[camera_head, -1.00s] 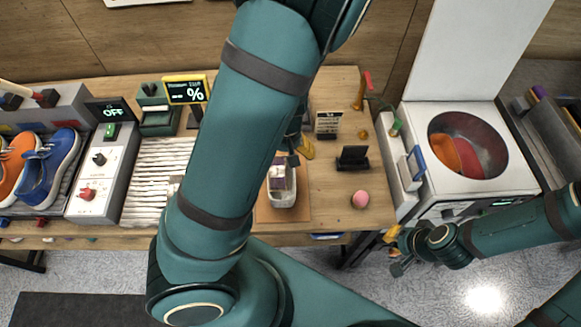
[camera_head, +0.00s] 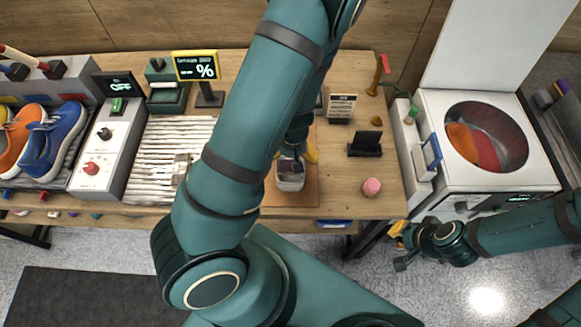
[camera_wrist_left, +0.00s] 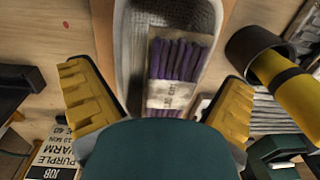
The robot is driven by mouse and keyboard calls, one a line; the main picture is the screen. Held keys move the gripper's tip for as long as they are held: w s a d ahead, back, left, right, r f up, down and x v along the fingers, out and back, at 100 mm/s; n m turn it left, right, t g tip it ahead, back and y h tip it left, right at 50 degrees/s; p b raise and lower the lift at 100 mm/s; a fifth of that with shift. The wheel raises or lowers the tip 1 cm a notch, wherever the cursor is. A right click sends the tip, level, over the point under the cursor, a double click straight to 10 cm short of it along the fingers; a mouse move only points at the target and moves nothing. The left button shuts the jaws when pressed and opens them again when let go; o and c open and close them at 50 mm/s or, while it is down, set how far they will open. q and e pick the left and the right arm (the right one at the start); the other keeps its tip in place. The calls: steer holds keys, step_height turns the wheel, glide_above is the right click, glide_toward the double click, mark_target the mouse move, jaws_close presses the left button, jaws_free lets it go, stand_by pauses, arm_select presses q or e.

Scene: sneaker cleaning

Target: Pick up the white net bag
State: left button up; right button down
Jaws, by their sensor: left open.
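The white net bag (camera_head: 290,181) looks like a small pale mesh holder on a brown board, partly hidden behind my left arm. In the left wrist view, the bag (camera_wrist_left: 134,55) has a mesh wall and holds a bundle of purple strands (camera_wrist_left: 184,60) in a pale paper band. My left gripper (camera_head: 297,160) is just above the bag. In the left wrist view its yellow fingers (camera_wrist_left: 155,88) are spread wide, one on each side of the bag and bundle. My right gripper (camera_head: 402,247) is off the table's right front, far from the bag; its jaws are too small to judge.
A pink ball (camera_head: 371,187), a black stand (camera_head: 365,144) and a small sign (camera_head: 341,108) stand to the right. A white ribbed rack (camera_head: 150,175) and a control box (camera_head: 103,150) lie left. A washer-like machine (camera_head: 440,190) stands at the far right.

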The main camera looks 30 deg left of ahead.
arm_select(q)
steer(key=shift+f, duration=0.9)
steer(key=shift+c, duration=0.3)
steer(key=c, duration=0.9)
steer(key=shift+r, duration=0.1)
